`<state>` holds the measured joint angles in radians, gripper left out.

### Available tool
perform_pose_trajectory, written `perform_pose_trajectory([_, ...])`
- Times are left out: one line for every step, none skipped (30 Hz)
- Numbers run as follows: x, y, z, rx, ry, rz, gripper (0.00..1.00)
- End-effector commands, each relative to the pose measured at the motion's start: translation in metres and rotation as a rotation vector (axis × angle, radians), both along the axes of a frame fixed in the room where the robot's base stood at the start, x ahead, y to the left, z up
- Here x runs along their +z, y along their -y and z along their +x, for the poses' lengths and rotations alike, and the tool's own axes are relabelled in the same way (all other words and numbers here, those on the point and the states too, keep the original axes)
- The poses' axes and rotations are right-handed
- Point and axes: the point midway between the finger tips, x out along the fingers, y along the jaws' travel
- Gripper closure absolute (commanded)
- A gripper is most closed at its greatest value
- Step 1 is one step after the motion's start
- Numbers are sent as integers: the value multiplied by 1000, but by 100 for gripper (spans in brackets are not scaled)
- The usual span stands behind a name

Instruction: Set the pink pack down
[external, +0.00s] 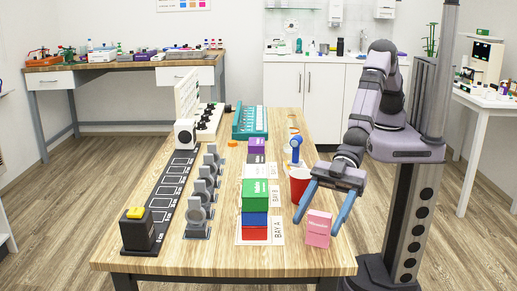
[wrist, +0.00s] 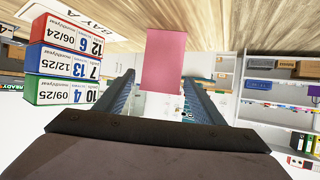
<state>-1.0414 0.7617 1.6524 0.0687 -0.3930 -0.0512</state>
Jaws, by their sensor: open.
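The pink pack (external: 318,229) stands upright near the front right of the wooden table (external: 200,258), and its base appears to rest on the tabletop. In the wrist view the pack (wrist: 165,70) shows between the ends of my two blue fingers. My gripper (external: 316,226) is open, with one finger on either side of the pack. In the wrist view (wrist: 158,78) a gap shows at the left finger; the pack lies close to the right finger, and I cannot tell whether they touch.
A stack of green, blue and red boxes (external: 255,194) stands left of the pack on the BAY A mat (external: 279,232). A red cup (external: 299,182) stands behind my fingers. Grey round holders (external: 196,216) and a black strip (external: 165,200) lie farther left. The table's front edge is close.

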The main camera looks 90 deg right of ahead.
Motion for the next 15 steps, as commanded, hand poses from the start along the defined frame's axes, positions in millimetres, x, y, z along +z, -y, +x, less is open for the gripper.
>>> perform_pose_trajectory([5,6,-4,1,1,2,37])
perform_pose_trajectory([7,10,-7,1,1,2,37])
perform_pose_trajectory([10,15,-10,0,2,3,37])
perform_pose_trajectory([11,19,-12,0,1,2,37])
perform_pose_trajectory([14,22,-14,1,1,3,37])
perform_pose_trajectory([17,27,-17,1,1,2,37])
perform_pose_trajectory([18,31,-20,1,1,2,37])
perform_pose_trajectory([21,34,-22,1,1,2,37])
perform_pose_trajectory([23,39,-25,0,1,2,37])
perform_pose_trajectory([24,42,-27,0,1,2,37])
perform_pose_trajectory([26,45,-28,0,2,3,37])
perform_pose_trajectory([28,48,-30,0,2,3,37])
perform_pose_trajectory([30,50,-32,0,2,3,37])
perform_pose_trajectory([31,53,-33,0,1,2,37])
perform_pose_trajectory([33,55,-35,0,2,3,37])
